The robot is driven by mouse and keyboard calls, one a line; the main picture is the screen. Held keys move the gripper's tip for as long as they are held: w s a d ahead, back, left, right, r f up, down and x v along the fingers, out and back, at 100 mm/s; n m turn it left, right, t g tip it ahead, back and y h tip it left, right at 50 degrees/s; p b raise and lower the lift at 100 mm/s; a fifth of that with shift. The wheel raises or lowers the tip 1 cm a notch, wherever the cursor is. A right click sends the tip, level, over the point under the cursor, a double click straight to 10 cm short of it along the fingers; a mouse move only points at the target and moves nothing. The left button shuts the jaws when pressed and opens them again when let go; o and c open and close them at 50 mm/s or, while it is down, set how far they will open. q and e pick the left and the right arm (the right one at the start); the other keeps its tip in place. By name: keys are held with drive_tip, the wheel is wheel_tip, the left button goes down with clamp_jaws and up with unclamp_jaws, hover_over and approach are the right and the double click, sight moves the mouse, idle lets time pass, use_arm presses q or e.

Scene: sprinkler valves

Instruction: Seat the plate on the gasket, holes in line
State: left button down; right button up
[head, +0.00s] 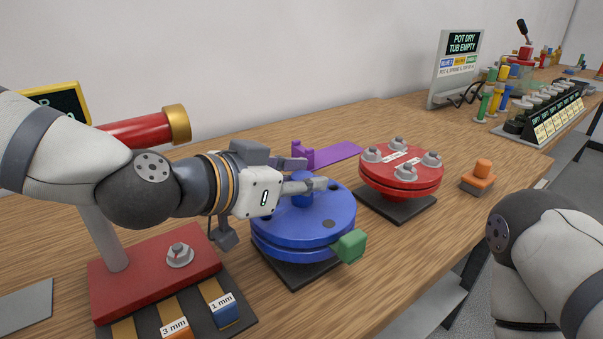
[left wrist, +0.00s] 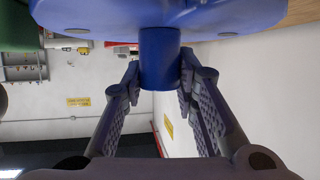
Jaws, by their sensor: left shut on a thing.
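A round blue plate (head: 330,211) with dark holes and an upright knob (head: 303,188) sits over a blue round body (head: 300,253) on a dark square base. The plate looks level. I cannot tell whether it touches what is below. A green block (head: 348,246) sticks out at the rim; the rest of any gasket is hidden. My left gripper (head: 303,178) is shut on the knob. In the left wrist view, the knob (left wrist: 160,58) is between the fingers (left wrist: 158,85), under the plate (left wrist: 150,12). Whether the holes line up is unclear. My right gripper is out of view.
A red bolted flange (head: 400,178) stands just to the right, with an orange block (head: 480,178) beyond it. A purple bracket (head: 330,155) lies behind. A red stand (head: 130,275) and labelled blocks (head: 222,308) are at front left. The wood table is clear at front right.

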use_arm(q)
drive_tip(key=c, duration=1.2)
unclamp_jaws()
drive_tip(key=shift+s+f, duration=0.1)
drive_tip(key=shift+f, duration=0.15)
drive_tip(key=shift+s+a+r, duration=0.1)
drive_tip(key=shift+a+r, duration=0.05)
drive_tip(key=p+v, duration=0.1)
drive_tip(key=v, duration=0.2)
drive_tip(key=shift+s+a+r, duration=0.15)
drive_tip(key=shift+s+r, duration=0.05)
drive_tip(key=shift+r, duration=0.05)
drive_tip(key=v, duration=0.4)
drive_tip(key=shift+f, duration=0.1)
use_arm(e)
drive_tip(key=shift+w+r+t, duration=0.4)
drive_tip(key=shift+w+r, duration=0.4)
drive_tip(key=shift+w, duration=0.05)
